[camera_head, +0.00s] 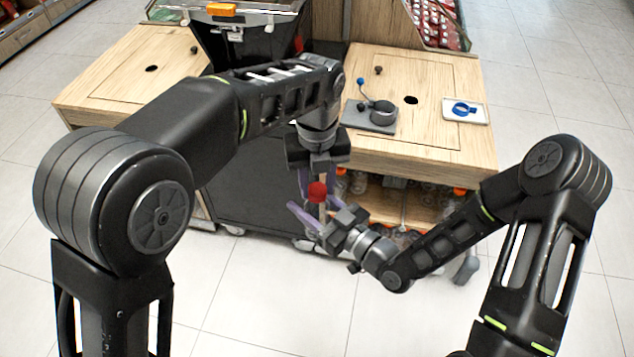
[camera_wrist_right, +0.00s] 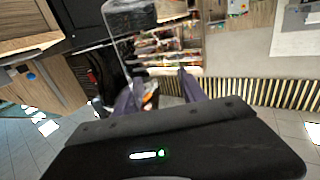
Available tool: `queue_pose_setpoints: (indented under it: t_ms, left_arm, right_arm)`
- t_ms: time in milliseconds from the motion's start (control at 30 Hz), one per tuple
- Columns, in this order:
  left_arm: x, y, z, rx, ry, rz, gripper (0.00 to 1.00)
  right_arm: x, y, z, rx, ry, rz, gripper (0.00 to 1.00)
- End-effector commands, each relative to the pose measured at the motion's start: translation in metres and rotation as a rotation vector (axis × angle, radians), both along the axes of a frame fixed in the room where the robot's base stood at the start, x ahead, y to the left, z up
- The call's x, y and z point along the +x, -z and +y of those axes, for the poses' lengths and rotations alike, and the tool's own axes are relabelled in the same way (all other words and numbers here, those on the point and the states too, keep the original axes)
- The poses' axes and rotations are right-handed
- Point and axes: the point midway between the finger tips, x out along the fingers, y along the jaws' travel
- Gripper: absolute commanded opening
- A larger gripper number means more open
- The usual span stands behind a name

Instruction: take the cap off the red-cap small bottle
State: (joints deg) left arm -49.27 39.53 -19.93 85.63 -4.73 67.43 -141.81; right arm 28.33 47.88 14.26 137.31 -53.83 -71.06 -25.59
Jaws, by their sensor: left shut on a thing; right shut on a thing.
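The red cap (camera_head: 317,191) shows in the head view in front of the black cabinet, high above the floor. My left gripper (camera_head: 315,183) points down from above and is shut on the red cap. My right gripper (camera_head: 313,209) reaches in from the lower right, just below the cap, and is shut on the small bottle. The bottle's body is mostly hidden by the fingers in the head view. In the right wrist view the purple fingers of my right gripper (camera_wrist_right: 160,92) show, but the bottle between them is not clear.
A wooden counter (camera_head: 430,150) stands behind on the right, with a grey stand (camera_head: 370,116) and a white tray holding a blue ring (camera_head: 463,108). Below it is a shelf with several bottles (camera_head: 425,197). Open tiled floor (camera_head: 270,290) lies in front.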

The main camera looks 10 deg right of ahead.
Motion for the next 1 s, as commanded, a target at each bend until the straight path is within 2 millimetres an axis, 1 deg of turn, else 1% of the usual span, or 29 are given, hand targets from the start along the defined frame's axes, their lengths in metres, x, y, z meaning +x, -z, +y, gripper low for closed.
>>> queue_pose_setpoints:
  t_ms: [67, 133, 267, 667, 1000]
  left_arm:
    - [0.0004, -0.0001, 0.0005, 0.0, -0.033, 0.0, 0.0]
    - [0.0005, -0.0002, 0.0007, 0.001, -0.103, -0.001, 0.0]
    - [0.0005, -0.0005, 0.0008, -0.001, -0.346, 0.0, 0.0]
    - [0.0004, -0.0013, 0.0003, -0.003, -1.382, -0.001, 0.0]
    - [0.0003, -0.0016, -0.0003, -0.005, -2.3, -0.001, 0.0]
  right_arm:
    - [0.0001, 0.0001, -0.0003, 0.0, 0.001, 0.0, 0.0]
    - [0.0001, 0.0001, -0.0003, 0.0, 0.001, 0.0, 0.0]
    - [0.0, 0.0001, -0.0004, 0.0, 0.001, 0.0, 0.0]
    - [0.0002, 0.0003, -0.0005, -0.001, 0.001, 0.001, 0.0]
    - [0.0002, 0.0003, -0.0005, -0.001, 0.001, 0.001, 0.0]
